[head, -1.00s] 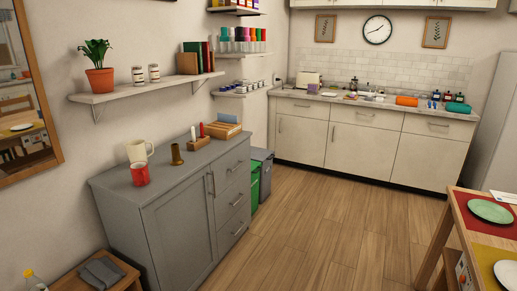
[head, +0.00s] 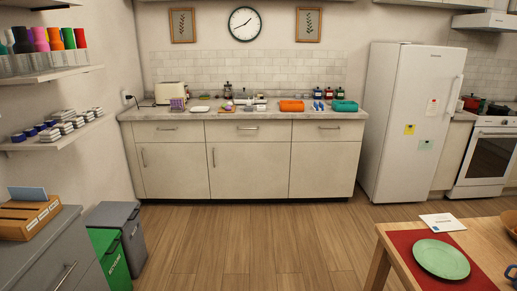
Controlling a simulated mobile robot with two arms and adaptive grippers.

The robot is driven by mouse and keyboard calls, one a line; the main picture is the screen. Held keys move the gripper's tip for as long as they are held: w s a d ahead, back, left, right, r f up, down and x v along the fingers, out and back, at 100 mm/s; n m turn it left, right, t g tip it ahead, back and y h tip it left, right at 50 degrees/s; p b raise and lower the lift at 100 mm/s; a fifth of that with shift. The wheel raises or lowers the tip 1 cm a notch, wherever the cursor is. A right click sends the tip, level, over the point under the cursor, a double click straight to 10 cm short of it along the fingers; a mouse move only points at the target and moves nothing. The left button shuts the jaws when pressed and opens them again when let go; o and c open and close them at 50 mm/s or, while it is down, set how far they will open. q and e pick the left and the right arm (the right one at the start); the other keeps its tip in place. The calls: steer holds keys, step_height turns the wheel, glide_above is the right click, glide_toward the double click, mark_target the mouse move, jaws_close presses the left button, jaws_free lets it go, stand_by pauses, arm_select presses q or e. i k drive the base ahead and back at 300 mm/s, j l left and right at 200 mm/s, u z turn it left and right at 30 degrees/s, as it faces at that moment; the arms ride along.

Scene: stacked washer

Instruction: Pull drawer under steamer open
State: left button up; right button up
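A cream base cabinet (head: 245,160) stands against the back wall, with three drawers in its top row. The left drawer (head: 155,136), middle drawer (head: 225,136) and right drawer (head: 305,136) all look shut, each with a bar handle. A cream boxy appliance (head: 171,91), perhaps a toaster, stands on the counter above the left drawer. I cannot make out for sure which thing is the steamer. Neither of my grippers is in view.
Green and grey bins (head: 110,258) and a grey cabinet (head: 40,262) stand at the left. A wooden table (head: 481,238) is at the lower right. A white fridge (head: 410,120) and an oven (head: 485,158) stand at the right. The wooden floor (head: 245,240) before the cabinet is clear.

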mark_target(249, 122)
steer(key=i+u, duration=0.1)
steer(key=i, duration=0.6)
steer(key=i+l, duration=0.15)
steer(key=i, duration=0.6)
steer(key=i+l+u, duration=0.15)
steer(key=i, duration=0.55)
